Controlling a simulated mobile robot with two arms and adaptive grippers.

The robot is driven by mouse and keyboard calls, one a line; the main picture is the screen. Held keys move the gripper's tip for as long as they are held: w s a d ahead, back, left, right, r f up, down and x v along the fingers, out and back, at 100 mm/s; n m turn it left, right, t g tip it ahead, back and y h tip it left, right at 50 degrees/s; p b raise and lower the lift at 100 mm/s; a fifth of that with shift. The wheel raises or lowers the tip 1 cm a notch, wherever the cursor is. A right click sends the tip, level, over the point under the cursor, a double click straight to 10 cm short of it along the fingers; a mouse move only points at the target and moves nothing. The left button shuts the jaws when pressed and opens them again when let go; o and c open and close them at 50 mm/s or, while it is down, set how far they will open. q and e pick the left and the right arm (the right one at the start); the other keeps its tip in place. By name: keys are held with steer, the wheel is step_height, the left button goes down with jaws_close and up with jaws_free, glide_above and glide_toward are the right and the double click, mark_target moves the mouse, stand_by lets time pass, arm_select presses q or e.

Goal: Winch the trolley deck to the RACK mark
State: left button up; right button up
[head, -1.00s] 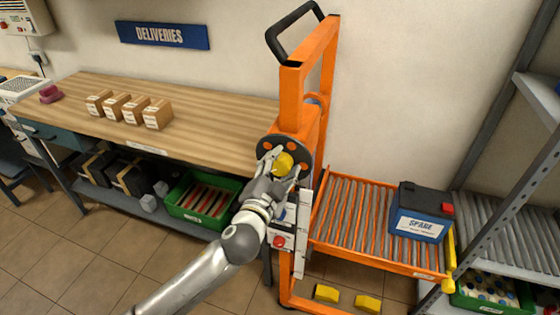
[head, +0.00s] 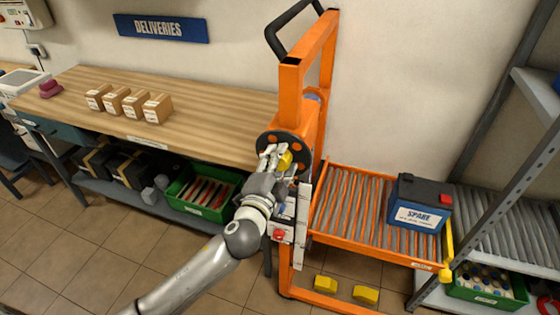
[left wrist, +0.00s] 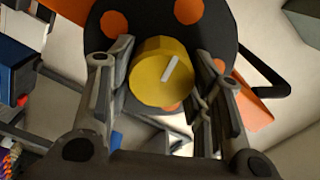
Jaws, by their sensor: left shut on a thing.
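The orange trolley (head: 311,62) stands upright by the wall with a black winch wheel (head: 301,146) on its mast. My left gripper (head: 275,160) is shut on the wheel's yellow knob (head: 286,160). In the left wrist view the yellow knob (left wrist: 162,75) sits between the fingers, with the dark wheel (left wrist: 222,25) and its orange spots behind. The roller deck (head: 345,205) carries a blue SPARE battery (head: 418,210) near its right end. A vertical white scale strip (head: 301,228) is on the mast; its marks are too small to read. My right gripper is not in view.
A grey rack (head: 500,215) with roller shelves stands close to the deck's right end. A wooden bench (head: 215,120) with small boxes is at the left. Yellow blocks (head: 365,294) lie on the floor under the deck. A red button (head: 279,235) is on the mast.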

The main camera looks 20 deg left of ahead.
arm_select(q)
steer(key=o, duration=1)
steer(key=s, duration=1.2)
steer(key=shift+a, duration=0.15)
